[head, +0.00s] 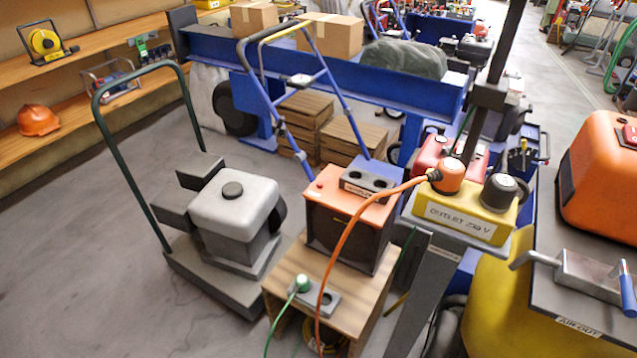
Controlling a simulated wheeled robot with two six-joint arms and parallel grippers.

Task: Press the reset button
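No button in the head view carries a readable "reset" label. A small red knob or button (320,183) sits on the top left of an orange-topped box (340,205) with a dark front. A grey two-socket plate (367,183) on that box has a label too small to read. A red part (630,135) on the orange machine (600,185) at the right edge may also be a button; I cannot tell. Neither of my grippers is in view.
A yellow outlet box (468,212) marked 230 V holds an orange plug (447,177) and a dark plug (505,192). An orange cable (345,240) hangs across the orange-topped box. A grey machine (235,205) stands left on a trolley; the floor (80,250) beyond is clear.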

